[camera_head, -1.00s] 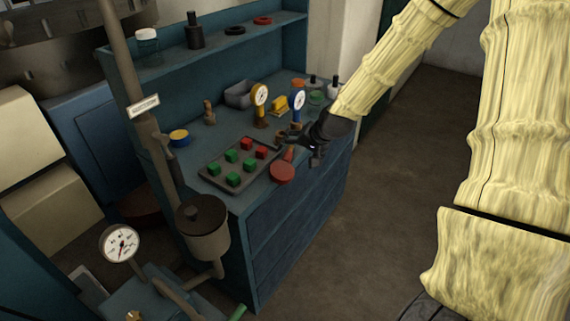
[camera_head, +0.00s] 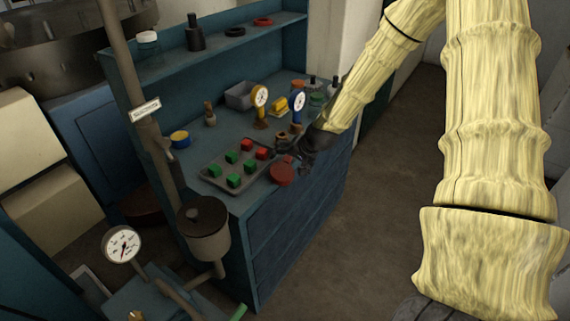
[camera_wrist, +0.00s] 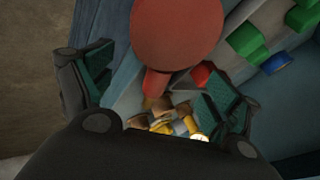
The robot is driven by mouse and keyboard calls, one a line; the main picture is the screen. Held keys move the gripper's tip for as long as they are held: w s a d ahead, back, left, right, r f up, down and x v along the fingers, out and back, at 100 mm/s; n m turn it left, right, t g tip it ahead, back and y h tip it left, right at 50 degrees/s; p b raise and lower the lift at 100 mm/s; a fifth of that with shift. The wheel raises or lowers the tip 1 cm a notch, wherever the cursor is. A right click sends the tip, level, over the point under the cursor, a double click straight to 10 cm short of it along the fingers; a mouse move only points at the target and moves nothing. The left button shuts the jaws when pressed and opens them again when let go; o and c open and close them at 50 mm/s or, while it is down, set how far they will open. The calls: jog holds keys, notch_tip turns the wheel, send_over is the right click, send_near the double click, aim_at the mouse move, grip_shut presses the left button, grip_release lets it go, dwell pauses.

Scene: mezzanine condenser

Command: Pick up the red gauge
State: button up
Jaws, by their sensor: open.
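The red gauge (camera_head: 282,174) stands near the front edge of the blue bench, just right of the tray; its dial face is not visible. In the wrist view, the red gauge (camera_wrist: 178,32) shows a large round red back at the top, with a narrower red stem reaching down between the fingers. My gripper (camera_head: 299,161) is at the bench edge, beside the gauge. In the wrist view, my gripper (camera_wrist: 162,90) is open, with one finger on each side of the stem and visible gaps. I cannot tell how deep the stem sits between the fingers.
A dark tray (camera_head: 208,182) with green and red blocks lies left of the gauge. A yellow gauge (camera_head: 260,97) and a blue gauge (camera_head: 298,101) stand behind. A grey bin (camera_head: 239,95) sits farther back. A vertical pipe (camera_head: 128,75) rises at the left.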

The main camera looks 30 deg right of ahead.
jog(key=shift+x, duration=1.35)
